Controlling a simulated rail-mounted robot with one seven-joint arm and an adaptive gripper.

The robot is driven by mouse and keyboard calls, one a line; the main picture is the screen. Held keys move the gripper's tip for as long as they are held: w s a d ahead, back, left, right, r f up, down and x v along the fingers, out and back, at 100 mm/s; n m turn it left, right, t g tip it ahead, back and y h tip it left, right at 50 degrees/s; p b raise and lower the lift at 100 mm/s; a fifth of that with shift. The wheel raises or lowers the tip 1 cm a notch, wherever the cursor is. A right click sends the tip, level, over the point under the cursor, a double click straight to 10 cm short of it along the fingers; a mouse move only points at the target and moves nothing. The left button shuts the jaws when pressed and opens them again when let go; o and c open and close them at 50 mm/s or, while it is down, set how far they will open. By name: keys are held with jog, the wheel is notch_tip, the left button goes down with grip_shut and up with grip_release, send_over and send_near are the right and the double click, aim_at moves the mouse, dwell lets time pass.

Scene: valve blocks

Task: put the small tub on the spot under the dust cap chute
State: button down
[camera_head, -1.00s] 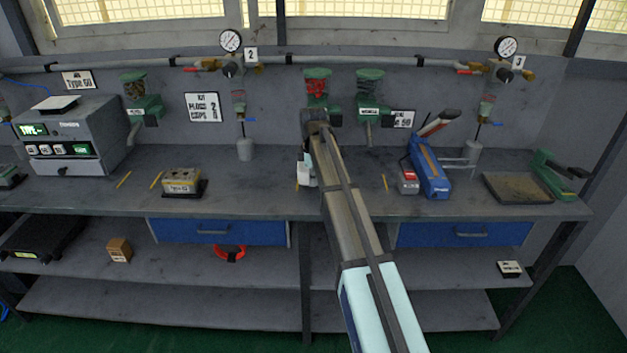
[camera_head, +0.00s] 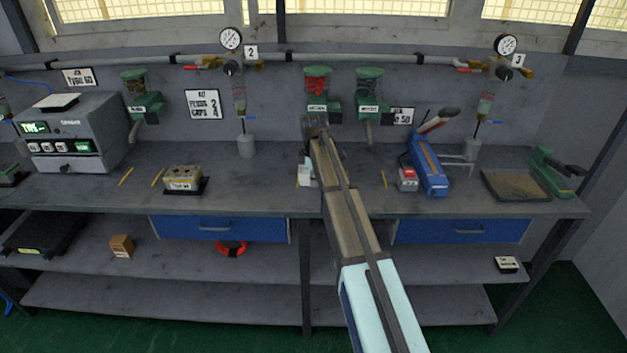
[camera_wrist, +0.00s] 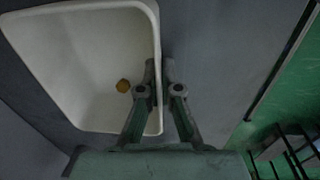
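The small tub (camera_wrist: 75,70) is white with rounded corners, and the wrist view looks down into it.
The bench (camera_head: 270,185) is clear left of my arm. A valve block (camera_head: 183,179) on a dark base stands further left. A red-and-grey box (camera_head: 408,178), a blue tool (camera_head: 430,168) and a shallow tray (camera_head: 515,185) stand to the right. A grey cylinder (camera_head: 246,147) stands behind.

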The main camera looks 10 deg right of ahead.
jog(key=c, duration=1.3)
grip_release()
jog(key=r, duration=0.4)
jog(key=r+b, duration=0.1)
jog(key=r, duration=0.3)
jog(key=s+r+b, duration=0.1)
jog(key=r, duration=0.3)
jog(key=shift+a+r, duration=0.15)
